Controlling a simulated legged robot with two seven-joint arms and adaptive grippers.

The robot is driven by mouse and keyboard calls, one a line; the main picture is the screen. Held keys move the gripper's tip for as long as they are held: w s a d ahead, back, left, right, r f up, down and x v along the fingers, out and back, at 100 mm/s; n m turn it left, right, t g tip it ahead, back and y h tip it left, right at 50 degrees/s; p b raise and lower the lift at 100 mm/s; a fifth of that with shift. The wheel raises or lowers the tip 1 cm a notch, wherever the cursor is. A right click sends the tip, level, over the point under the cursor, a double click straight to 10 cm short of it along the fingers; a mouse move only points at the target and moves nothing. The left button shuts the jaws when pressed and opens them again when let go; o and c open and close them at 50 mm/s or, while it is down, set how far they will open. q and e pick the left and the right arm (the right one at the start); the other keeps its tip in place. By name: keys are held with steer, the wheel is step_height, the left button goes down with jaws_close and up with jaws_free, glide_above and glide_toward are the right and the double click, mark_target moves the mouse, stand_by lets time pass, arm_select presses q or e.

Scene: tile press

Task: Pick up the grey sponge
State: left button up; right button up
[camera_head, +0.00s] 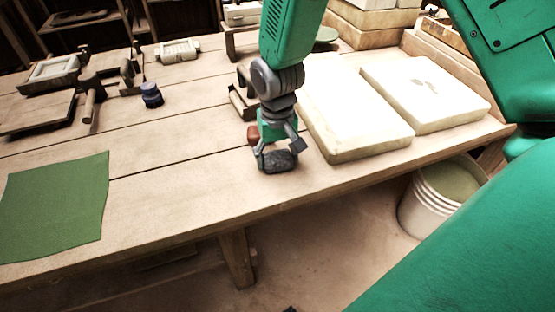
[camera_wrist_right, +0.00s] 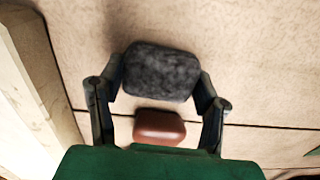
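The dark grey sponge (camera_head: 279,161) is near the front edge of the wooden table, at the fingertips of my right gripper (camera_head: 278,152). In the right wrist view the sponge (camera_wrist_right: 161,72) sits between the two fingers of the right gripper (camera_wrist_right: 161,80), which touch it on both sides. The gripper looks shut on it. I cannot tell whether the sponge rests on the table or is just above it. My left gripper is not in view.
A red-brown block (camera_wrist_right: 159,127) lies close by the sponge. Pale slabs (camera_head: 352,112) lie to the right. A green cloth (camera_head: 55,205) lies at left, with a small dark jar (camera_head: 151,95) beyond. A white bucket (camera_head: 432,205) stands below the table edge.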

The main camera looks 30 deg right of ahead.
mark_target(282, 153)
steer(key=shift+d, duration=0.35)
steer(key=shift+d+r, duration=0.2)
steer(key=shift+r, duration=0.05)
step_height(282, 153, up, 5)
steer(key=shift+d+f+p, duration=0.1)
steer(key=shift+p, duration=0.8)
steer(key=r, duration=0.2)
steer(key=a+r+p, duration=0.1)
steer(key=r, duration=0.1)
steer(key=shift+a+r, duration=0.1)
steer(key=shift+r, duration=0.15)
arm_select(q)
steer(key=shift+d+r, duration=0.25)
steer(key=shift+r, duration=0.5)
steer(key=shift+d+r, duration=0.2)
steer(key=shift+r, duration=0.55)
arm_select(e)
steer(key=shift+d+f, duration=0.1)
steer(key=shift+d, duration=0.5)
steer(key=shift+c, duration=0.4)
